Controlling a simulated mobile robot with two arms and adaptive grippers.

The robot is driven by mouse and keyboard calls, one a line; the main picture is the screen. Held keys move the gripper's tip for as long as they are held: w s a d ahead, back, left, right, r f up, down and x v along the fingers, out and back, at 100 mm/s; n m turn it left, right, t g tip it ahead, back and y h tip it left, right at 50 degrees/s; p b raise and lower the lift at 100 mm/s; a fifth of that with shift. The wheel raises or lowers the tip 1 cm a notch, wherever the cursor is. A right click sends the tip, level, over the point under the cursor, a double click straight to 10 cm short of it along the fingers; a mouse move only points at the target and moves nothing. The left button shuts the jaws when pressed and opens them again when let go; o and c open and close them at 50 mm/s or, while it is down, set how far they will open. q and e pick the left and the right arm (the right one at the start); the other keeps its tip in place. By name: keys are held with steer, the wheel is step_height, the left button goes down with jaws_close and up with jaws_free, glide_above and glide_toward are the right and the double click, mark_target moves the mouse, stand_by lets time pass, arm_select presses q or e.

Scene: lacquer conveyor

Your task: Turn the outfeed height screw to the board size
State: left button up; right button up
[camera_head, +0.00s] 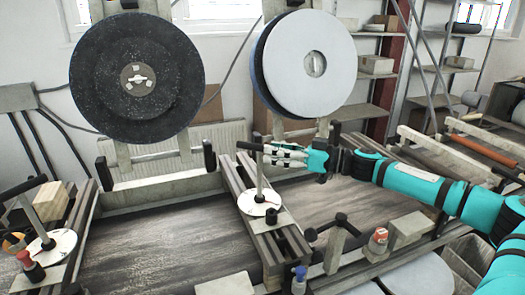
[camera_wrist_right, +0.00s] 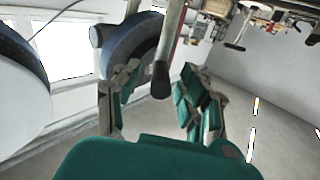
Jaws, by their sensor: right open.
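A height screw (camera_head: 260,182) stands upright in the middle of the head view, with a dark crossbar handle (camera_head: 255,148) on top and a white round dial (camera_head: 260,203) at its foot. My right gripper (camera_head: 272,154) reaches in from the right at the height of this handle. In the right wrist view its fingers are apart, and a bar with a black end (camera_wrist_right: 160,82) shows between them; I cannot tell whether they touch it. A second screw (camera_head: 38,226) with a white dial (camera_head: 50,247) stands at the far left. My left gripper is not in view.
A large black disc (camera_head: 105,95) and a pale disc (camera_head: 290,65) stand upright behind the screws. A red-capped bottle (camera_head: 378,241) and a blue-topped item (camera_head: 299,278) are at the front. Wooden shelves (camera_head: 375,72) stand at the back right.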

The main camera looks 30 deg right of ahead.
mark_target(262, 148)
steer(key=shift+w+a+r, duration=0.15)
steer(key=shift+w+a, duration=0.15)
steer(key=shift+w, duration=0.05)
steer(key=shift+p+x, duration=0.6)
steer(key=shift+x, duration=0.25)
steer(key=shift+w+a+p, duration=0.3)
steer(key=shift+w+a, duration=0.15)
steer(key=shift+w, duration=0.1)
steer(key=shift+c, duration=0.4)
jaws_close()
